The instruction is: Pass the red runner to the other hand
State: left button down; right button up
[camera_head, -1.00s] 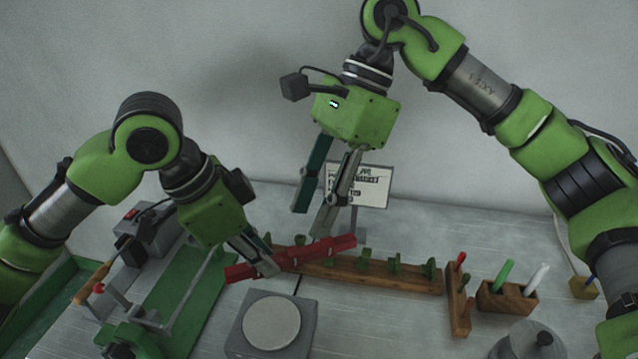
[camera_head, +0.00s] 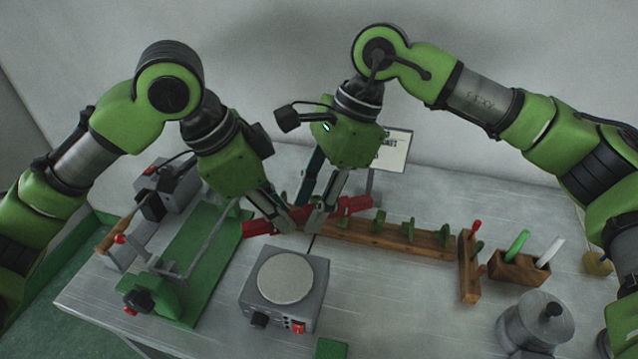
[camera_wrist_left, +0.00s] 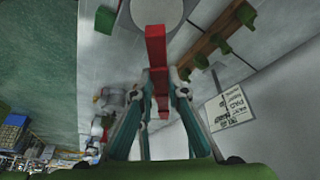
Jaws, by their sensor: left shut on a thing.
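The red runner (camera_head: 355,205) is a long stepped bar, held above the bench in front of the wooden rack. My left gripper (camera_head: 284,220) is shut on it left of its middle, and its left end sticks out past the fingers. In the left wrist view the runner (camera_wrist_left: 156,48) extends from between my left fingers (camera_wrist_left: 160,97). My right gripper (camera_head: 312,214) points down at the runner just right of my left fingers, its fingers apart on the near and far sides. I cannot tell whether they touch the runner, as the far fingertip is hidden.
A wooden rack (camera_head: 425,241) with several green pieces stands behind and to the right. A grey hot plate unit (camera_head: 281,312) stands in front. A green-based machine (camera_head: 205,262) is at left. Wooden holders with pens (camera_head: 519,269) and a grey pot (camera_head: 535,326) are at right.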

jog(key=shift+a+f, duration=0.15)
jog(key=shift+f, duration=0.1)
grip_shut()
pick_arm(q)
jog(key=c, duration=1.9)
grip_release()
